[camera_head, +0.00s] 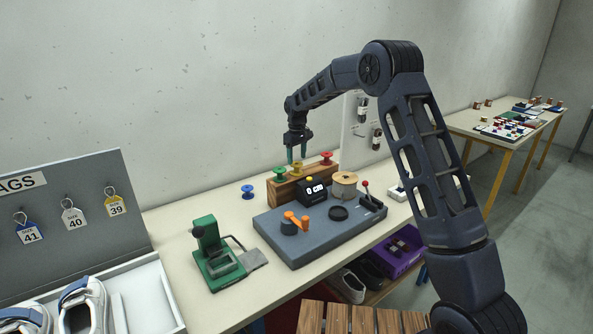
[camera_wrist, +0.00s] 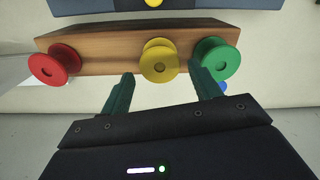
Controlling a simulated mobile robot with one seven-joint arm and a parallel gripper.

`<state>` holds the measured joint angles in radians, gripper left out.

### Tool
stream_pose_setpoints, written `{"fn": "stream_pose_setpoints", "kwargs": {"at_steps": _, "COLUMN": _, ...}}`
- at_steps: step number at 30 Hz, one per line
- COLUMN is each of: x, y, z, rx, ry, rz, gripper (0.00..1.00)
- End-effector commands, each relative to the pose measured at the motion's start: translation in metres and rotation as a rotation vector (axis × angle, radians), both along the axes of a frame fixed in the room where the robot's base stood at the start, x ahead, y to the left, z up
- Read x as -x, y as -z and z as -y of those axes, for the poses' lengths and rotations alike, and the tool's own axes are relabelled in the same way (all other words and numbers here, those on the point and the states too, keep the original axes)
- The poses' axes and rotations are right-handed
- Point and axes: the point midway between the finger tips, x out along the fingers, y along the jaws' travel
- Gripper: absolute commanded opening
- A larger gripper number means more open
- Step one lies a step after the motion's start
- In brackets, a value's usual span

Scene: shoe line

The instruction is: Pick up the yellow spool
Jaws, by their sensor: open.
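The yellow spool (camera_wrist: 159,62) sits on a wooden block (camera_wrist: 108,53) between a red spool (camera_wrist: 55,64) and a green spool (camera_wrist: 215,60) in the wrist view. The right finger overlaps the lower edge of the green spool in the picture. In the head view my gripper (camera_head: 297,157) is just above the spool row, pointing down.
A blue spool (camera_head: 248,190) stands on the table left of the block. A black counter (camera_head: 312,189), a large tan spool (camera_head: 344,184) and an orange-handled crank (camera_head: 296,220) are on a grey base (camera_head: 298,249) in front. A green press (camera_head: 214,257) stands at left.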

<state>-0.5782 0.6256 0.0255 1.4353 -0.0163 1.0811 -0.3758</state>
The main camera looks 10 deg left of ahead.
Motion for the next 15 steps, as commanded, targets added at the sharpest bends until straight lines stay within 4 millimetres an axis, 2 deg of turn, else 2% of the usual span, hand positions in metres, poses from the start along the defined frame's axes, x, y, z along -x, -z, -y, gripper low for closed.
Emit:
{"fn": "stream_pose_setpoints", "kwargs": {"at_steps": 9, "x": -0.001, "y": 0.041, "z": 0.000, "rx": 0.002, "ry": 0.000, "rz": -0.001, "gripper": 0.63}}
{"fn": "stream_pose_setpoints", "kwargs": {"at_steps": 15, "x": -0.001, "y": 0.046, "z": 0.000, "rx": 0.001, "ry": 0.000, "rz": 0.001, "gripper": 0.63}}
